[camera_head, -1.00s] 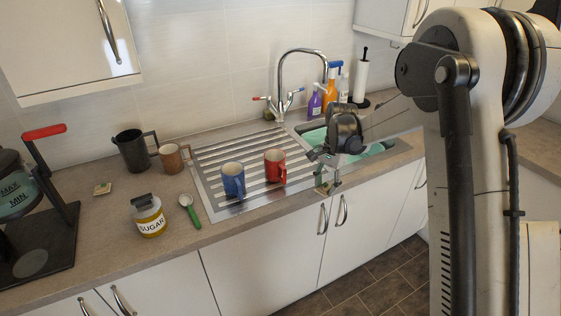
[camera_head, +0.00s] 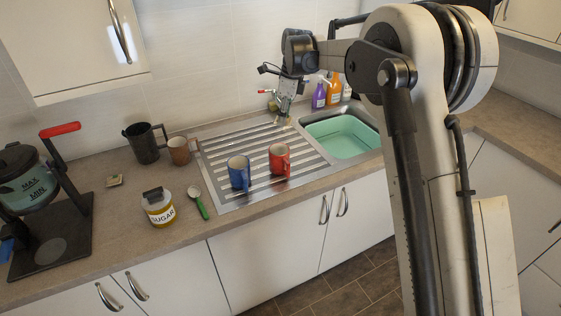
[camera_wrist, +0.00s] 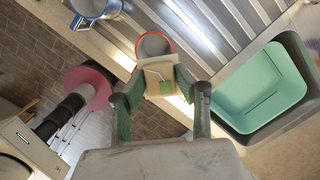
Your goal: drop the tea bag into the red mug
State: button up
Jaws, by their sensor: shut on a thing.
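My gripper (camera_wrist: 160,80) is shut on a tea bag (camera_wrist: 159,76), a pale square with a green mark, held between its fingertips. In the head view my gripper (camera_head: 285,112) is raised over the drainboard, and the tea bag is too small there to make out clearly. The red mug (camera_head: 279,160) stands upright on the drainboard, lower in the picture than my gripper. In the wrist view the red mug (camera_wrist: 154,44) shows its open rim just beyond the tea bag, which covers part of it.
A blue mug (camera_head: 239,172) stands left of the red one. The sink basin (camera_head: 340,138) is to the right.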

aim_at(289, 118)
notch_tip(289, 118, down, 6)
jog(key=shift+r+b, duration=0.25)
jog(key=shift+b, duration=0.75)
jog(key=o, duration=0.7)
jog(key=shift+o, duration=0.2)
jog(key=r, duration=0.4)
jog(key=d+r, duration=0.1)
jog(key=r, duration=0.7)
jog(key=shift+s+d, duration=0.15)
jog(key=shift+d, duration=0.25)
